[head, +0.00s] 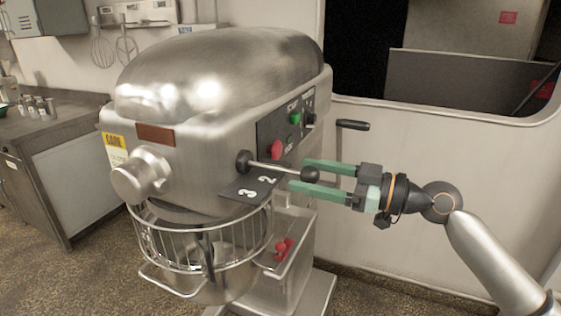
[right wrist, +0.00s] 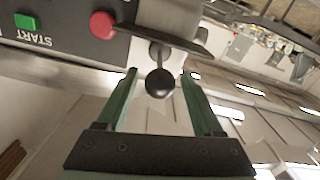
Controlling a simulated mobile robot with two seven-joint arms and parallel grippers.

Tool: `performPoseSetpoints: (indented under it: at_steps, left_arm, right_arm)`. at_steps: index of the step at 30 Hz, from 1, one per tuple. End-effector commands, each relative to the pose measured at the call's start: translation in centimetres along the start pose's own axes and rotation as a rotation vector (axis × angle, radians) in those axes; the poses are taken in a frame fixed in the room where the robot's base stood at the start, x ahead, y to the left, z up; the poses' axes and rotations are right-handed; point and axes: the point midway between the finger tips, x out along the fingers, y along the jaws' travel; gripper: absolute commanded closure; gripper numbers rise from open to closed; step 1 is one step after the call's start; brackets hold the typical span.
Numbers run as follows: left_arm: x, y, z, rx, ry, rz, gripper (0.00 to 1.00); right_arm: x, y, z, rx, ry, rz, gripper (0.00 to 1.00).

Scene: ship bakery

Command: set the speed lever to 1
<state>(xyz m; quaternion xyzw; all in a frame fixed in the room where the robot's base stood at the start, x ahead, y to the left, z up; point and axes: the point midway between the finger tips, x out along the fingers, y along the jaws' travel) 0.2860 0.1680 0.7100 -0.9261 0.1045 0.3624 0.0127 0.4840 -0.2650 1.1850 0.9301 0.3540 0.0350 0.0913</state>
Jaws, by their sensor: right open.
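The speed lever (head: 284,169) is a metal rod with a black ball knob (head: 310,174). It runs from a round black hub on the mixer's side and points right, tilted slightly down. Below it is a dark plate (head: 240,189) with white 3 and 2; I cannot make out a 1. My right gripper (head: 297,174) is open, its green fingers on either side of the knob. In the right wrist view the knob (right wrist: 159,83) sits between the fingers (right wrist: 158,75), with gaps on both sides. My left gripper is not in view.
The steel mixer (head: 215,80) has a red button (head: 276,150) and a green button (head: 295,118) just above the lever. A wire bowl guard (head: 200,240) is below. A black-handled crank (head: 352,125) stands behind my gripper. The floor at lower right is clear.

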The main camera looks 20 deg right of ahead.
Motion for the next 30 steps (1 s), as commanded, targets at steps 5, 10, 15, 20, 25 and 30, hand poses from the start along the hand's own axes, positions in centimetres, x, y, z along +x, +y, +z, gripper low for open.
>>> performPoseSetpoints:
  at_steps: [5,10,15,20,25,30]
  left_arm:
    - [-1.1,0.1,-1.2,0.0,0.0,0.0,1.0]
    - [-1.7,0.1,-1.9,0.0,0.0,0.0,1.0]
    - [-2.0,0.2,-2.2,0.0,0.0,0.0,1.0]
    - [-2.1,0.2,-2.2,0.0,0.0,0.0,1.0]
    - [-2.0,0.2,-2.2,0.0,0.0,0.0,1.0]
    - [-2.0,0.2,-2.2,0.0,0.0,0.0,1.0]
  right_arm:
    - [2.4,0.1,-0.5,0.001,0.003,0.001,0.32]
    - [4.4,0.1,-0.4,0.001,0.003,0.001,0.32]
    - [5.7,0.0,-0.1,0.0,0.001,0.0,0.32]
    - [6.0,0.0,0.0,-0.001,0.0,0.0,0.32]
    - [6.0,0.0,0.0,-0.001,-0.001,0.0,0.32]
    - [6.0,0.0,0.0,-0.001,0.0,0.0,0.48]
